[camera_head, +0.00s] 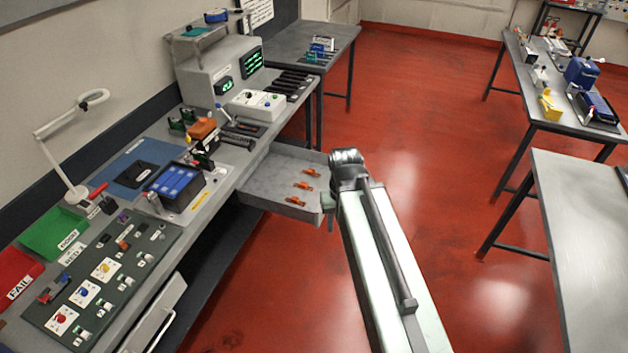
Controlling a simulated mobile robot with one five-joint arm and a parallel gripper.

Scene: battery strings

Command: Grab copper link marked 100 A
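Three small orange-copper links lie in a row in an open grey drawer (262,180). There is a far link (311,172), a middle link (303,186) and a near link (295,201). Any rating marks on them are too small to read, so I cannot tell which is 100 A. My gripper (329,203) is at the drawer's right front edge, just right of the links and apart from them. It is mostly hidden behind my own arm, and its fingers cannot be made out clearly.
The drawer sticks out from a long workbench (226,192) holding a test unit (215,65), a blue battery block (174,184), a green tray (55,232) and a lamp (62,155). Other tables stand at back and right (590,230). The red floor (430,110) between is clear.

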